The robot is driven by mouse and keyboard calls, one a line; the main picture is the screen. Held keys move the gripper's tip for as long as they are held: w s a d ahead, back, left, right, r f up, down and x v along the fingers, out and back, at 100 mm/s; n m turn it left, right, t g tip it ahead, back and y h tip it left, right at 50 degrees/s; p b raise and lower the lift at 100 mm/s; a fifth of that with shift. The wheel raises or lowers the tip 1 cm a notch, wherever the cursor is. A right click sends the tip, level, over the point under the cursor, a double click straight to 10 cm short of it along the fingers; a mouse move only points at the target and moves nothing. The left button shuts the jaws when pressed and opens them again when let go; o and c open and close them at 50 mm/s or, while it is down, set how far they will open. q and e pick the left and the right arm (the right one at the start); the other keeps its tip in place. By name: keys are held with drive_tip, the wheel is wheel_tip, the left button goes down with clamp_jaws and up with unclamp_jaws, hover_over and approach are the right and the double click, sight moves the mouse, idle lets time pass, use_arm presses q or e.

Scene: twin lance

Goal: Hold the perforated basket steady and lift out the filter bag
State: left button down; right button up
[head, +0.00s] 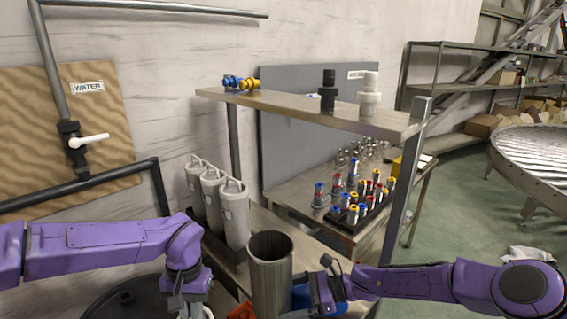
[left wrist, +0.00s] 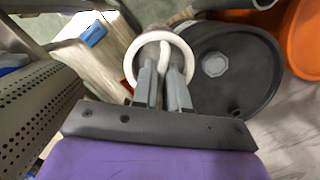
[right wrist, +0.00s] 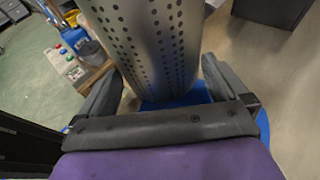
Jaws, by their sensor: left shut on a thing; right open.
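The perforated basket (head: 271,285) is an upright, open-topped metal cylinder at the bottom middle of the head view. Its inside looks dark and empty. Its holes show in the right wrist view (right wrist: 150,45). My right gripper (right wrist: 165,85) is open, with one finger on each side of the basket; I cannot tell whether they touch it. My left gripper (left wrist: 165,75) is shut on the white handle of a ring-topped thing, apparently the filter bag (left wrist: 131,62), to the left of the basket. The bag's body below the ring is mostly hidden.
Several grey canisters with handles (head: 234,215) stand behind the basket, near the wall. A metal shelf (head: 300,112) overhangs the bench beyond. A dark round lid (left wrist: 240,75) lies below my left gripper. A blue base (right wrist: 205,97) shows under the basket.

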use_arm(q)
drive_tip(key=shift+s+f, duration=0.15)
drive_tip(key=shift+s, duration=0.05)
use_arm(e)
drive_tip(key=shift+s+a+f, duration=0.1)
drive_tip(key=shift+s+a, duration=0.1)
drive_tip(key=shift+a, duration=0.25)
use_arm(q)
drive_tip(key=shift+w, duration=0.1)
use_arm(e)
drive_tip(key=shift+w, duration=0.1)
drive_tip(key=c, duration=0.4)
use_arm(q)
drive_tip(key=shift+r, duration=4)
use_arm(e)
drive_tip(key=shift+o, duration=0.2)
use_arm(q)
wheel_tip(320, 180, up, 4)
drive_tip(key=shift+f, duration=0.1)
